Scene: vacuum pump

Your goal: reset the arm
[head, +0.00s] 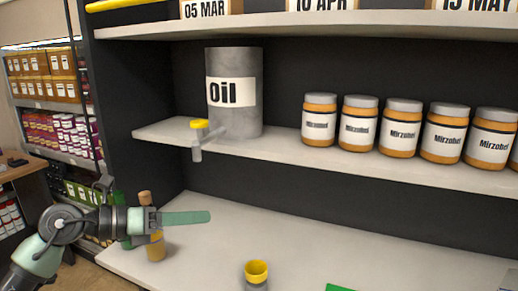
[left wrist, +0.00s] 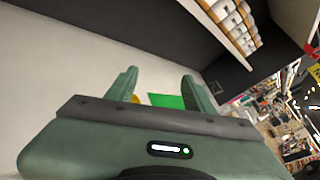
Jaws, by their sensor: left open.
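My left arm comes in from the left in the head view. Its gripper (head: 208,216) is held level above the lower shelf, with its green finger pointing right. In the left wrist view the two fingers of the gripper (left wrist: 163,85) stand apart with nothing held between them. A bottle with a brown stopper and yellow contents (head: 155,246) stands behind the gripper, which partly hides it. I cannot tell whether they touch. My right gripper is in neither view.
A grey oil drum (head: 236,115) with a yellow-handled tap (head: 199,124) sits on the middle shelf (head: 280,148), beside several Mirzobel jars (head: 403,125). A yellow cup-like piece (head: 256,271) and a green item (head: 342,288) are at the front of the lower shelf (head: 330,235), otherwise mostly clear.

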